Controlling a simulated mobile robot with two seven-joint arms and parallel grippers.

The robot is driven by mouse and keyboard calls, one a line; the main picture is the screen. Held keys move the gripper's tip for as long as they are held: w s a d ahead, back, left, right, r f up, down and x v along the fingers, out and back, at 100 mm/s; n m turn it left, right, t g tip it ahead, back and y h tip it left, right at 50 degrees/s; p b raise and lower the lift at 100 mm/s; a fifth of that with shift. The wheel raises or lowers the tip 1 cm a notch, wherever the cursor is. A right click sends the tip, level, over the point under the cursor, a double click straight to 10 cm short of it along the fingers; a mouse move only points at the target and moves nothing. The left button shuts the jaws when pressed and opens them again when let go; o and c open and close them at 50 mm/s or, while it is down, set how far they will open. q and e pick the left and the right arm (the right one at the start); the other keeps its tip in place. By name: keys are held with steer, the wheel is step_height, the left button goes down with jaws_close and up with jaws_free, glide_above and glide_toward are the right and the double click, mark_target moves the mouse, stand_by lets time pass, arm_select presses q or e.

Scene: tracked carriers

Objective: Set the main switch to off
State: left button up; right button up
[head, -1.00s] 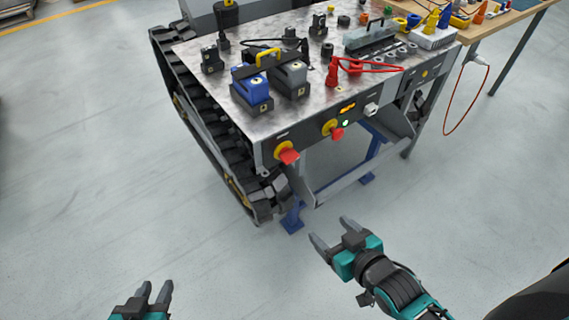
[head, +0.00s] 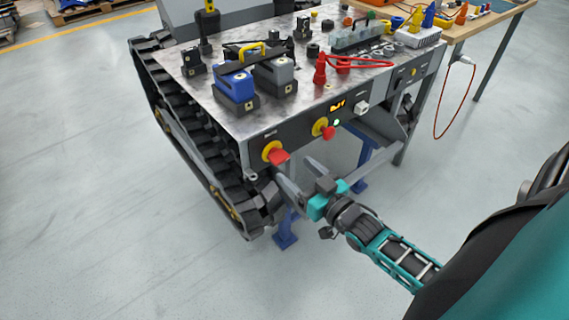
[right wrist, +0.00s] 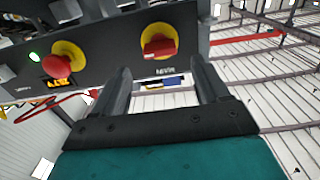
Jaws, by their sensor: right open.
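The main switch is a red handle on a yellow round plate (head: 275,153) at the left of the carrier's dark front panel. In the right wrist view the red handle (right wrist: 158,46) lies roughly level across the picture, and the panel appears turned over. My right gripper (head: 290,169) is open and empty, just in front of and below the switch. In the right wrist view its two fingers (right wrist: 162,72) point towards the panel, with the switch beyond the gap between their tips. No contact with the handle can be made out. My left gripper is out of view.
A red button on a yellow plate (head: 325,129) sits right of the switch, near a lit orange display (head: 337,106). A black track (head: 205,135) runs down the carrier's left side. Battery blocks (head: 236,90) and red cable ends stand on top. The floor in front is clear.

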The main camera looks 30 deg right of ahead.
mark_target(283, 160)
steer(key=shift+w+a+b, duration=0.15)
steer(key=shift+w+b, duration=0.05)
steer(key=shift+w, duration=1.05)
steer(key=shift+w+a+b, duration=0.1)
steer(key=shift+w+b, duration=0.05)
steer(key=shift+w, duration=1.1)
steer(key=shift+c, duration=0.3)
steer(key=c, duration=1)
